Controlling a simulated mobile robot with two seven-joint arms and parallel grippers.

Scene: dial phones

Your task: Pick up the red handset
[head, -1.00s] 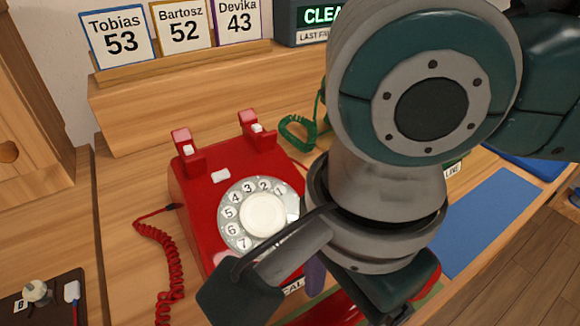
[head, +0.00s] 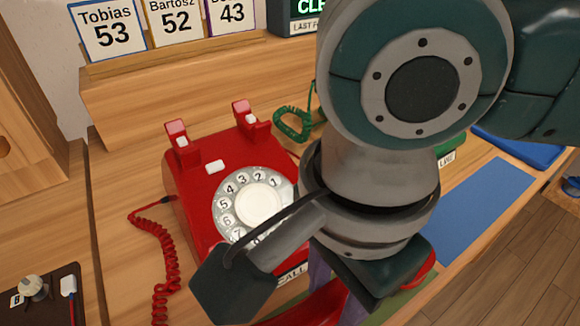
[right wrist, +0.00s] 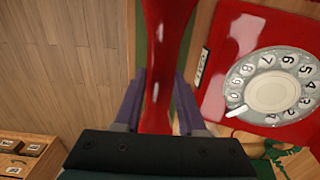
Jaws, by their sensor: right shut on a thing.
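The red dial phone (head: 190,200) stands on the wooden desk with its two cradle posts bare. The red handset (head: 310,306) is in front of it, partly hidden by my right arm and cut off by the lower edge. In the right wrist view the handset (right wrist: 160,65) runs up between the two purple fingers of my right gripper (right wrist: 158,95), which is shut on it. In the head view that gripper (head: 335,288) is mostly covered by its own wrist. Whether the handset touches the surface below cannot be told. My left gripper is not in view.
A red coiled cord (head: 160,260) lies left of the phone. A green coiled cord (head: 290,122) leads behind my right arm. A blue mat (head: 482,210) lies at right. Name cards (head: 108,28) stand on the back shelf. A dark tray (head: 50,295) is at lower left.

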